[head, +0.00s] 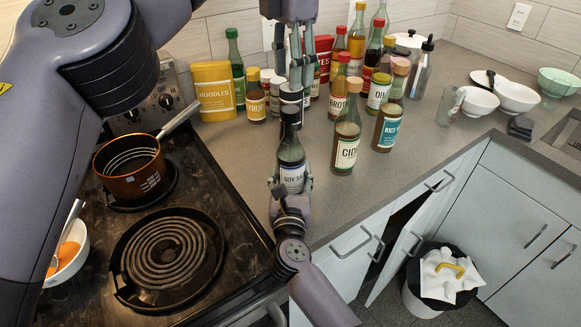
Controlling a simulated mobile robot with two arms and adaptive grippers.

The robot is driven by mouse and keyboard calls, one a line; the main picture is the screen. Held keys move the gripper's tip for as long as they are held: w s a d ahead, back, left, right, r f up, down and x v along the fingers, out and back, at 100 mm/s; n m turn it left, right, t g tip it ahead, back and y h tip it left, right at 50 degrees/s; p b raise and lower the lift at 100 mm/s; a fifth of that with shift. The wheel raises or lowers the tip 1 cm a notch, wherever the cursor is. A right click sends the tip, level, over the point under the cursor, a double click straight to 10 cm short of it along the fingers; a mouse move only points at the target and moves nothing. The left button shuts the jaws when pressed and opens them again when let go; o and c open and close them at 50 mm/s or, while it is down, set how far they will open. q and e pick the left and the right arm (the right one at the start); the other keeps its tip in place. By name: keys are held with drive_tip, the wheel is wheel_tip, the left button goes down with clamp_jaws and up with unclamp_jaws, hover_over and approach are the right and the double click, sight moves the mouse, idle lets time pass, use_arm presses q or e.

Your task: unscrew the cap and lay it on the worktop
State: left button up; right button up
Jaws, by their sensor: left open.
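The dark soy sauce bottle (291,158) with a white label stands upright near the worktop's front edge, beside the stove. Its black cap (290,112) is on top of the neck. My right gripper (291,187) comes from below, with a finger on each side of the bottle's lower body, and appears closed around it. My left gripper (295,78) points down from above, open, with its fingertips over the cap area. Whether its fingers touch the cap cannot be told. The worktop (400,190) has bare grey surface right of the bottle.
Several bottles and jars crowd the worktop behind and right, including a cider bottle (346,140) and a rice bottle (388,127). A copper pot (130,165) sits on the stove (225,205) at left. White bowls (515,96) stand far right. A bin (430,290) is below.

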sight(291, 109)
clamp_jaws()
use_arm(q)
drive_tip(key=m, duration=1.8)
drive_tip(key=shift+f, duration=4.05)
drive_tip(key=shift+c, duration=0.2)
